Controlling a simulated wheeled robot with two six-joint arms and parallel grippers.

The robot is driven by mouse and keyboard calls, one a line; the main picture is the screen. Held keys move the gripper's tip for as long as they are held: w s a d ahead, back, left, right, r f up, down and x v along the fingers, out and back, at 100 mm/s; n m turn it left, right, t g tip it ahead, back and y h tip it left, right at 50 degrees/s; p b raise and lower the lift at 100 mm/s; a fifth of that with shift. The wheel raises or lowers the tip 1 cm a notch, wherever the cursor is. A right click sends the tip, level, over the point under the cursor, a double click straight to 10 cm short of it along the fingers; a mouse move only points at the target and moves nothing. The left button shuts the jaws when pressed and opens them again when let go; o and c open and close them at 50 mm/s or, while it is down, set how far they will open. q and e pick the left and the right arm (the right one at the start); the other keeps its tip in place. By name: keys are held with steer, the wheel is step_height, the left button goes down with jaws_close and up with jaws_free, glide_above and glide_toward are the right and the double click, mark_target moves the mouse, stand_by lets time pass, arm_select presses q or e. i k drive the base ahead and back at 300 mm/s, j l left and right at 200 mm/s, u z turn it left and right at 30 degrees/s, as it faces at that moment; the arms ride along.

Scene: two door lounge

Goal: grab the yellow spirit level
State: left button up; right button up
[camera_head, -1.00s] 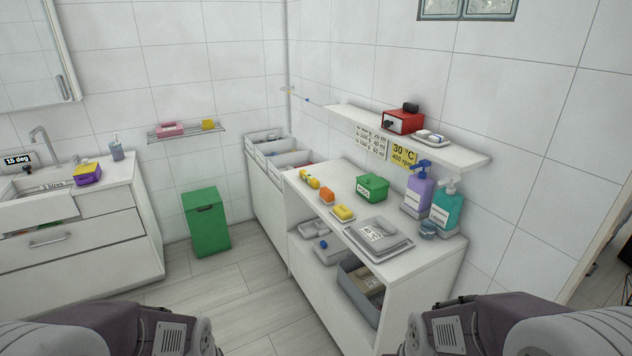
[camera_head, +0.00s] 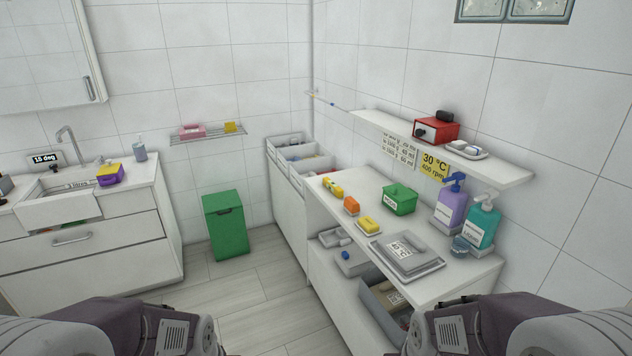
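I cannot make out a yellow spirit level for certain. A small, long yellow piece (camera_head: 332,188) with darker marks lies at the far left of the white counter; it is too small to identify. A yellow block (camera_head: 368,226) lies on a small dish nearer to me and looks more like a sponge. Only links of my two arms show at the bottom left and bottom right. Both grippers are out of the picture, so their state is hidden.
The counter (camera_head: 330,205) also holds an orange block (camera_head: 351,205), green box (camera_head: 399,199), grey trays (camera_head: 407,255) and pump bottles (camera_head: 483,224). A shelf (camera_head: 510,172) overhangs its back. A green bin (camera_head: 225,226) stands left. Floor (camera_head: 255,292) before the counter is clear.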

mark_target(333, 187)
steer(key=i+j+u, duration=0.3)
steer(key=i, duration=0.8)
steer(key=i+u, duration=0.25)
steer(key=i, duration=0.85)
steer(key=i+j+z, duration=0.15)
steer(key=i+z, duration=0.35)
steer(key=i+j+z, duration=0.25)
steer(key=i+z, duration=0.2)
steer(key=i+j+z, duration=0.3)
steer(key=j+z, duration=0.2)
steer(key=i+j+z, duration=0.2)
steer(key=z, duration=0.15)
steer(key=i+j+z, duration=0.1)
steer(key=j+z, duration=0.3)
steer(key=i+j+z, duration=0.1)
steer(key=j+z, duration=0.6)
